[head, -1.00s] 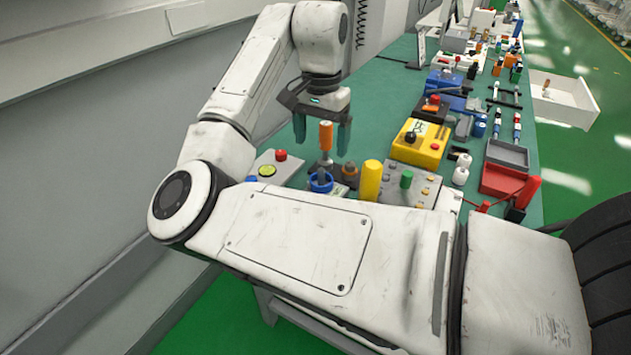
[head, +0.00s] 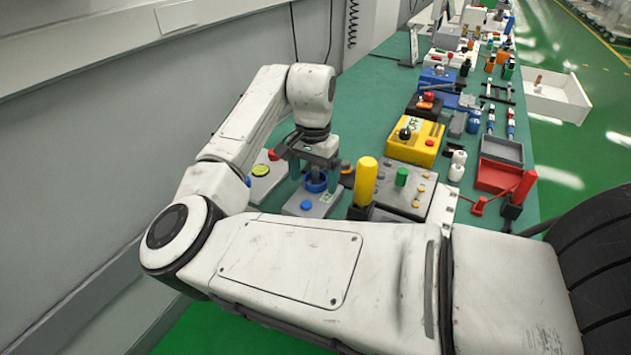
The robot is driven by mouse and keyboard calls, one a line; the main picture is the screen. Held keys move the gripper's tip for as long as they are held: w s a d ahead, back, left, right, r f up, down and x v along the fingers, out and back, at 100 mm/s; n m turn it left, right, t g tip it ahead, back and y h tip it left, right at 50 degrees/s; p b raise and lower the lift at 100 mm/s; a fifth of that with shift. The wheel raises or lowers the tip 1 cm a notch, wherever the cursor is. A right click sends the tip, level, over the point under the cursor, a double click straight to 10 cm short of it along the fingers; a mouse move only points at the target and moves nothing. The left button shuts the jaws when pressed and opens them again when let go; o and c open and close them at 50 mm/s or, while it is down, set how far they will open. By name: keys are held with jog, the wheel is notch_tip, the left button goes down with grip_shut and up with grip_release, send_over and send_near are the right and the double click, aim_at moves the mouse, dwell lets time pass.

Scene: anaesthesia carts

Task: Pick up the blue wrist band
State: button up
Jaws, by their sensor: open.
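The blue wrist band (head: 316,187) is a ring around a short grey post on a grey plate (head: 322,207) near the close end of the green bench. A round blue button sits on the same plate, just in front of the band. My gripper (head: 314,176) points down over the post. Its greenish fingers stand apart, one to the left and one to the right of the band. I cannot tell whether they touch it. My gripper hides part of the post's top.
A yellow cylinder (head: 364,182) stands close at the right of the band, beside a grey box with a green knob (head: 401,178). A plate with a yellow-green button (head: 260,170) lies to the left. The bench's back left is clear.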

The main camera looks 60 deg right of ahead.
jog(key=shift+f, duration=0.15)
jog(key=c, duration=1.2)
